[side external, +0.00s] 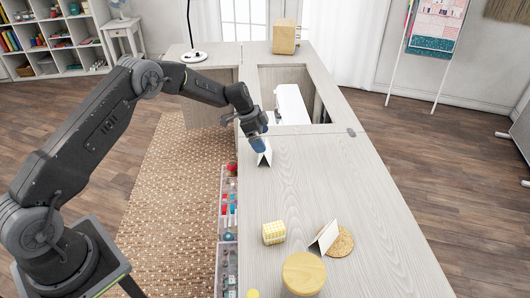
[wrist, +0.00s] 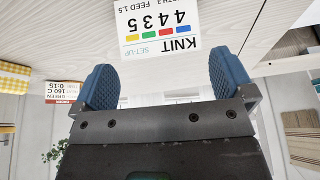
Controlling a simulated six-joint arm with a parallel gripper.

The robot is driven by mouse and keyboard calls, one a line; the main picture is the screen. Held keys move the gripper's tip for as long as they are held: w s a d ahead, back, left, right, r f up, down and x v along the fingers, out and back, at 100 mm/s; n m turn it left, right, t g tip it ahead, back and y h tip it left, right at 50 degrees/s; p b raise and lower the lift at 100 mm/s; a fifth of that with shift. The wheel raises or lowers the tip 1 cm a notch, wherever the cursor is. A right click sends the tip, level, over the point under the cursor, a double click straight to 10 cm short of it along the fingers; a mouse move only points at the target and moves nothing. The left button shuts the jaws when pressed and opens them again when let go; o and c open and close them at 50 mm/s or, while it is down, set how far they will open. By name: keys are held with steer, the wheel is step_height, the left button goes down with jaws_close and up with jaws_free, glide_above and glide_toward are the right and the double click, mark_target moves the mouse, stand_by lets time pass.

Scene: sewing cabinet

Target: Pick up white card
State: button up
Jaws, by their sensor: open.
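A white folded card (side external: 265,158) stands on the pale wood cabinet top, near its left edge, just below my gripper (side external: 259,143). In the wrist view this card (wrist: 158,30), printed "KNIT" and "4 4 3 5" with coloured squares, appears upside down beyond my gripper (wrist: 166,76). The blue fingers are spread apart with nothing between them. I cannot tell whether they touch the card. A second white card (side external: 325,235) leans tilted near the front of the top; a card with a red band (wrist: 62,92) shows at left in the wrist view.
A yellow checked box (side external: 273,233), a round wooden box (side external: 303,273) and a woven round mat (side external: 342,242) sit near the front. Clear trays (side external: 229,215) of sewing supplies line the left edge. A white machine (side external: 291,104) sits in the opening behind. The middle top is clear.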

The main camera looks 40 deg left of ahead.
steer(key=x, duration=0.4)
steer(key=shift+c, duration=0.4)
steer(key=c, duration=0.5)
steer(key=shift+o, duration=0.2)
